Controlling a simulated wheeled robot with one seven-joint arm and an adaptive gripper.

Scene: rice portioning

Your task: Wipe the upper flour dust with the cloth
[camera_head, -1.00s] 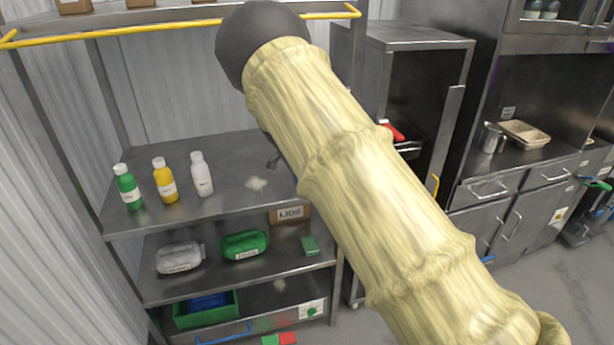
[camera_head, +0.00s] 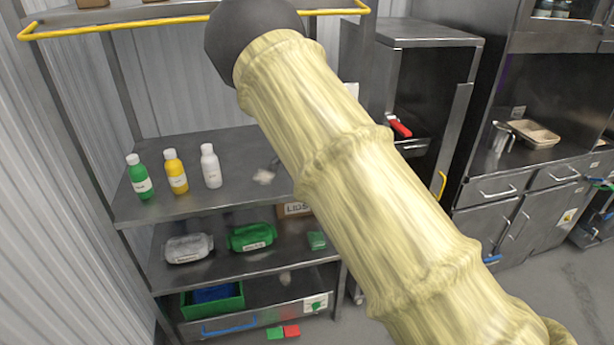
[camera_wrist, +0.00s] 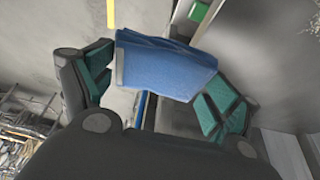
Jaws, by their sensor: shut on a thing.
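My gripper (camera_wrist: 155,90) is shut on a folded blue cloth (camera_wrist: 160,62) in the wrist view, with the cloth between its two green-padded fingers. In the head view my sleeved arm hides the gripper and the cloth. A pale flour dust patch (camera_head: 264,176) lies on the upper shelf (camera_head: 235,190), right of the bottles and close to the left side of my arm. A second pale patch (camera_head: 285,279) shows on the lower shelf.
Green (camera_head: 139,177), yellow (camera_head: 175,171) and white (camera_head: 210,166) bottles stand on the upper shelf. A grey pack (camera_head: 188,248), a green pack (camera_head: 251,237) and a box (camera_head: 294,209) sit on the middle shelf. A green bin (camera_head: 213,299) is below. A yellow rail (camera_head: 120,27) crosses above.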

